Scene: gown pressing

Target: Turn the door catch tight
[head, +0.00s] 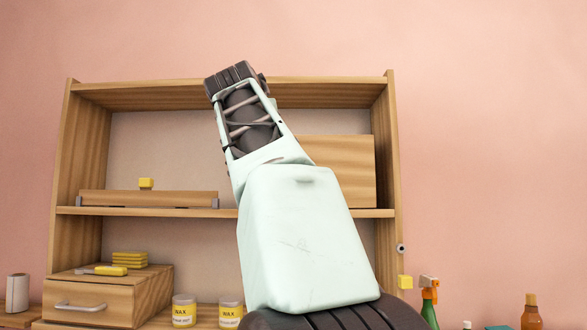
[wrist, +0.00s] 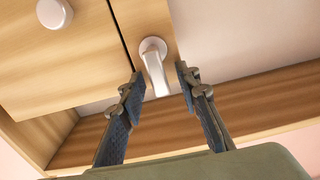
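The door catch (wrist: 153,52) shows in the wrist view as a pale grey lever on a round base. Its lever points down and slightly right, close beside the dark gap at the edge of a wooden door (wrist: 75,60). My gripper (wrist: 160,78) is open, with one blue-padded finger on each side of the lever's lower end. I see a gap between the lever and each finger; whether the fingers are level with it in depth I cannot tell. In the head view my arm hides the catch and the gripper, and part of a wooden panel (head: 345,165) shows behind it.
A round knob (wrist: 54,13) is on the door left of the catch. The wooden shelf unit (head: 90,150) holds a drawer box (head: 95,300) and two wax jars (head: 184,310). A spray bottle (head: 429,300) stands to its right.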

